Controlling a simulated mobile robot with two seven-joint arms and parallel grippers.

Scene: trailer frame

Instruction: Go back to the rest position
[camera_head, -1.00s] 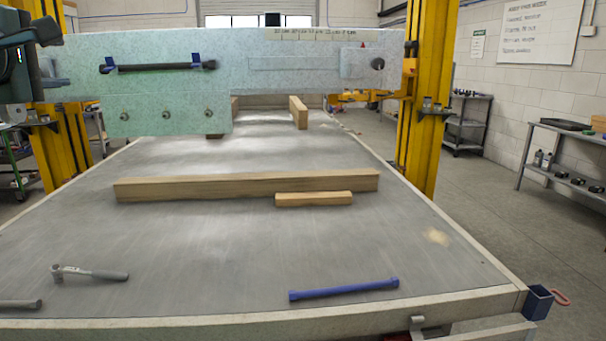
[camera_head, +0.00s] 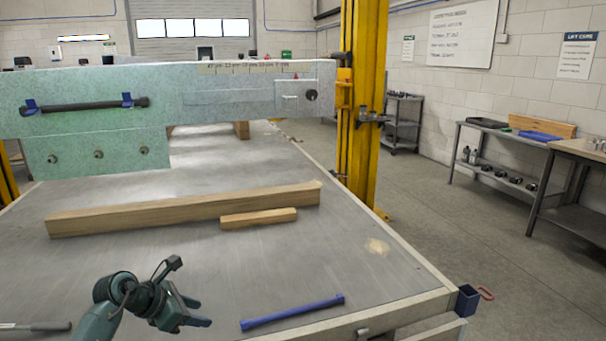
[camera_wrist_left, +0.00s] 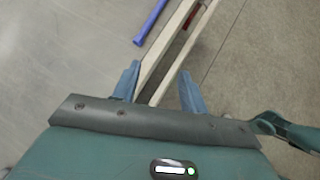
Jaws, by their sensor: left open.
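My left gripper (camera_head: 199,311) shows low in the head view, above the near part of the grey table top (camera_head: 330,262). Its fingers are spread and nothing is between them. In the left wrist view the two blue-grey fingers (camera_wrist_left: 160,88) stand apart, with the table's edge rail and the floor seen beyond them. A blue bar (camera_head: 292,312) lies on the table to the right of the gripper, apart from it. My right gripper is in neither view.
A long wooden beam (camera_head: 185,208) and a short block (camera_head: 258,218) lie across the table. A pale green steel frame (camera_head: 225,95) spans the far part, beside a yellow post (camera_head: 360,130). A dark handle (camera_head: 35,326) lies at the lower left. Open floor (camera_head: 460,235) is at right.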

